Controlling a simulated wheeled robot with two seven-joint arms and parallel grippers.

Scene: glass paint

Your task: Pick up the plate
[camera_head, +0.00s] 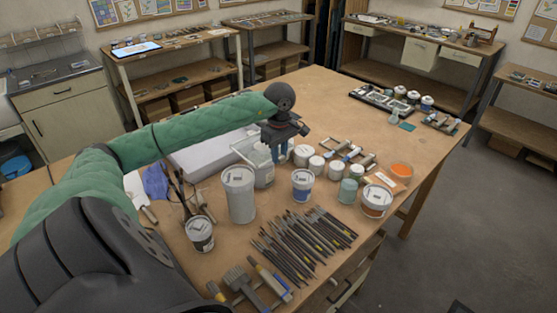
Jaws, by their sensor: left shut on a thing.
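My left gripper (284,143) is above the middle of the table, at the end of the green-sleeved arm. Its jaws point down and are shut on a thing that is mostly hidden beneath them. A clear container (262,172) stands just left of and below the gripper; I cannot tell whether they touch. No plate can be made out for certain. A shallow pale piece with orange on it (398,172) lies at the right, apart from the gripper. My right gripper is not in view.
Several white tubs (239,196) and jars stand around the gripper on the wooden table (335,95). Many brushes (305,240) lie at the front. A dark tray (375,98) sits at the back right. The table's far middle is clear.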

